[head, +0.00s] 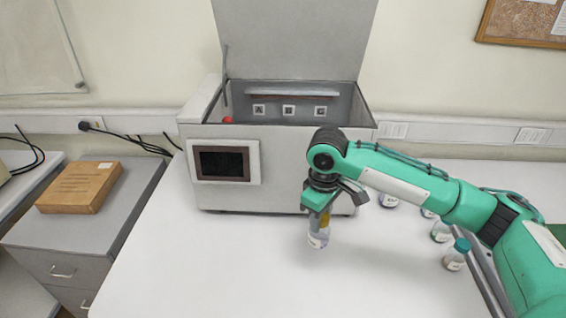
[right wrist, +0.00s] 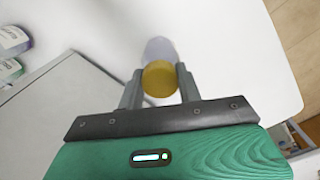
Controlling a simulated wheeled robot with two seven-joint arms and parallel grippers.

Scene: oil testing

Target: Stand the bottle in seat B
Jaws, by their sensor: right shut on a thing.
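My right gripper (head: 320,208) is shut on a bottle (head: 318,238) with a yellow cap, in front of the machine. The bottle hangs roughly upright, apparently a little above the table. In the right wrist view its yellow cap (right wrist: 160,79) sits between the two fingers (right wrist: 158,84). The grey machine (head: 275,150) stands open with its lid raised. Its inner back wall carries labels A, B (head: 289,111) and C. The seats below the labels are hidden by the front wall. My left gripper is not in view.
Several other bottles, one with a teal cap (head: 462,245), stand on the white table (head: 230,270) at the right, partly behind my arm. A cardboard box (head: 80,187) lies on the grey cabinet at left. The table's front middle is clear.

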